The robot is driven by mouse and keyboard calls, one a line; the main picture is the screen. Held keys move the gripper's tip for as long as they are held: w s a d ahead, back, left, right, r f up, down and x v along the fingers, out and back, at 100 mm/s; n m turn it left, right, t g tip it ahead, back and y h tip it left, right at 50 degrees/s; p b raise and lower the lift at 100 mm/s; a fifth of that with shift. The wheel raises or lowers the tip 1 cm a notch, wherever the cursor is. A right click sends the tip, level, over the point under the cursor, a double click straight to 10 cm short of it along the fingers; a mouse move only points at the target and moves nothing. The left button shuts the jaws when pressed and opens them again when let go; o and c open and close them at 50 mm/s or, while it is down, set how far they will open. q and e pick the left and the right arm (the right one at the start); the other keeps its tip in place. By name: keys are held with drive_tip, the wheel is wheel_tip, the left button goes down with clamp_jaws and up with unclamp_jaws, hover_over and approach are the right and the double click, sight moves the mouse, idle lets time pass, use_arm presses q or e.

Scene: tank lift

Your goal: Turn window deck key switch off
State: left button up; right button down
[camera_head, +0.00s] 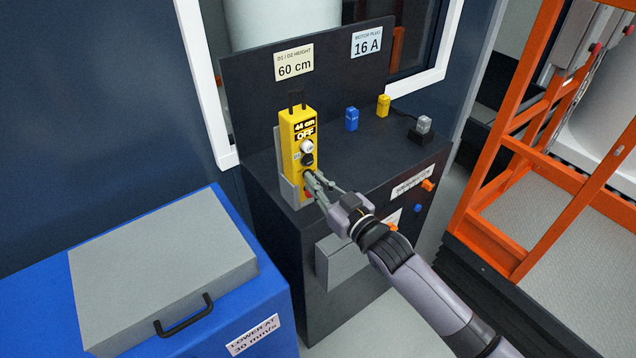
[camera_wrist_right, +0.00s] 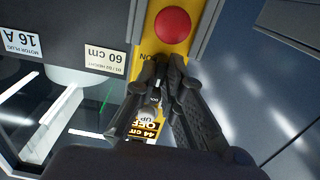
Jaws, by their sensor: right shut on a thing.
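The yellow control box (camera_head: 287,150) stands upright in a grey holder at the window deck's front left corner. Its display (camera_head: 305,131) reads 44 cm and OFF. A white button and a black button sit below the display. My right gripper (camera_head: 311,182) is at the lower front of the box. In the right wrist view its fingers (camera_wrist_right: 162,78) are shut on the key switch, between the display and the red button (camera_wrist_right: 172,25). My left gripper is out of view.
A grey case (camera_head: 160,265) lies on a blue cabinet at the left. An orange frame (camera_head: 490,210) stands at the right.

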drive_tip(key=c, duration=2)
unclamp_jaws()
drive_tip(key=shift+o, duration=0.2)
drive_tip(key=v, duration=1.2)
